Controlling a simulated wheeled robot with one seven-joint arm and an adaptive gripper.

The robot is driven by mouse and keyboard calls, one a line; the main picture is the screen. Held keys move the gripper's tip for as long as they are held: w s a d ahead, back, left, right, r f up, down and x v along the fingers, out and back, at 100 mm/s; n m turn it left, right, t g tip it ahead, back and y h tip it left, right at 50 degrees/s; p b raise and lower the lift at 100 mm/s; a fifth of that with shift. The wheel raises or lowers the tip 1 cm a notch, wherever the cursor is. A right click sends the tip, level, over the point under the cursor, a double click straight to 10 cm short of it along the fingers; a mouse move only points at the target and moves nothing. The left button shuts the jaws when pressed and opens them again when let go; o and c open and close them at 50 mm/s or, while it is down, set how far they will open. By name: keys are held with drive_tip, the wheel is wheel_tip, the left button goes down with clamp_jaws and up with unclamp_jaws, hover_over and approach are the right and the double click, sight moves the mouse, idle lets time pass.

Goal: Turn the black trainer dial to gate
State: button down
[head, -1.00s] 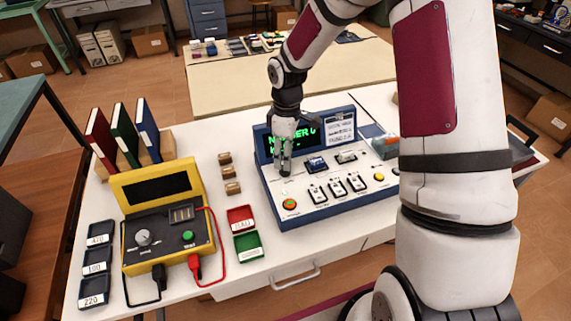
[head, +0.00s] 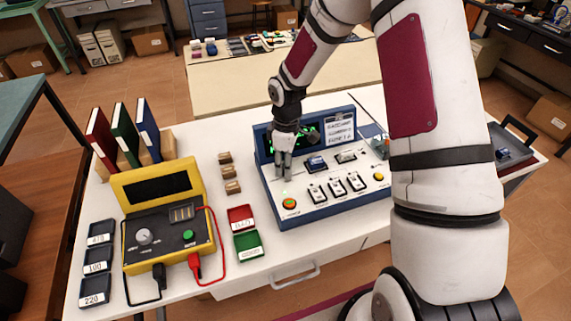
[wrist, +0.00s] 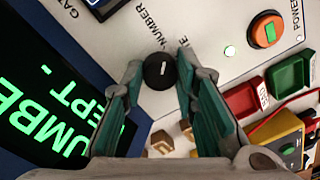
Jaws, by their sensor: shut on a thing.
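The black dial (wrist: 162,75) sits on the white panel of the blue trainer (head: 325,209). In the wrist view it is between my fingertips, with a short white mark on its face pointing roughly toward the NUMBER label (wrist: 150,25). A GATE label (wrist: 69,9) lies further left. My gripper (head: 283,174) reaches down at the panel's left side and is shut on the dial; its fingers hide most of it in the head view. The trainer's screen (wrist: 40,110) shows green text, partly cut off, reading "…UMBE" and "…EPT -".
Beside the dial are an orange power button (head: 289,203), a blue switch (head: 316,163) and several white rockers. A yellow tester (head: 165,239) with leads, red tray (head: 240,212) and green tray (head: 248,253) stand left. My arm covers the table's right part.

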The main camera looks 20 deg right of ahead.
drive_tip(key=m, duration=0.4)
drive_tip(key=shift+m, duration=2.4)
drive_tip(key=c, duration=1.3)
unclamp_jaws()
